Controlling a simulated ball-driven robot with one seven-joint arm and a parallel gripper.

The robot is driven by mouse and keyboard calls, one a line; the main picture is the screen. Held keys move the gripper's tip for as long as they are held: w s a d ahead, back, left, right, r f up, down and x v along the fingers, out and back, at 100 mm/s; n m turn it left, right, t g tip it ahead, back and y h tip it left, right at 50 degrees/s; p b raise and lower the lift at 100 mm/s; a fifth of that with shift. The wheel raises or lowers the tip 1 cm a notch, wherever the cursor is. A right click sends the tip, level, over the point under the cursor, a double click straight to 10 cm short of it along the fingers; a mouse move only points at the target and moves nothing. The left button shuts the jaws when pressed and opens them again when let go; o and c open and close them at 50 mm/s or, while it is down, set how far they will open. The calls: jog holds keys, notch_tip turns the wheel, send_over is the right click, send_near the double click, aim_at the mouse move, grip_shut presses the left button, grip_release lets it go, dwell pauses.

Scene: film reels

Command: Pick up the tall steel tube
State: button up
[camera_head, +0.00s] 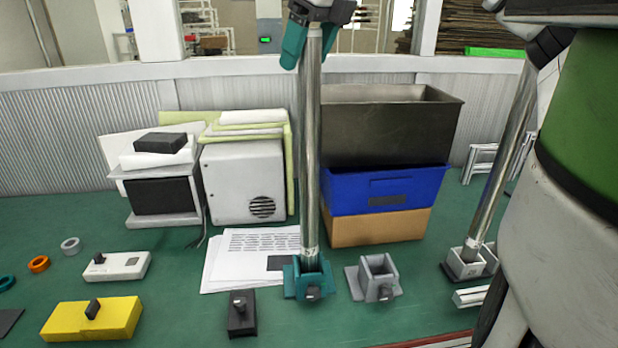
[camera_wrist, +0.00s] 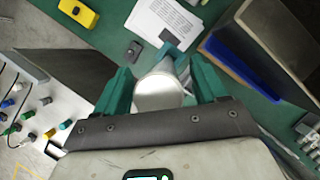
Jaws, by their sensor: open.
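A tall steel tube (camera_head: 310,150) stands upright with its foot in a teal socket block (camera_head: 307,283) on the green table. My gripper (camera_head: 308,48) is at the tube's top end, with one teal finger on each side of it. In the wrist view, the tube's round bright end (camera_wrist: 158,94) lies between the fingers of my gripper (camera_wrist: 163,82). The jaws are open and not closed on it. A second steel tube (camera_head: 505,155) stands at the right in a grey holder (camera_head: 468,262), partly hidden at its top by my arm.
An empty grey socket block (camera_head: 374,278) stands right of the teal one. A black block (camera_head: 241,313), papers (camera_head: 225,262) and a yellow block (camera_head: 92,319) lie to the left. A dark bin (camera_head: 390,125) over a blue crate (camera_head: 383,190) stands behind the tube.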

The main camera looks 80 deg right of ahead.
jog(key=shift+w+f, duration=0.15)
jog(key=shift+f, duration=0.25)
jog(key=shift+c, duration=0.4)
grip_shut()
jog(key=shift+r, duration=0.1)
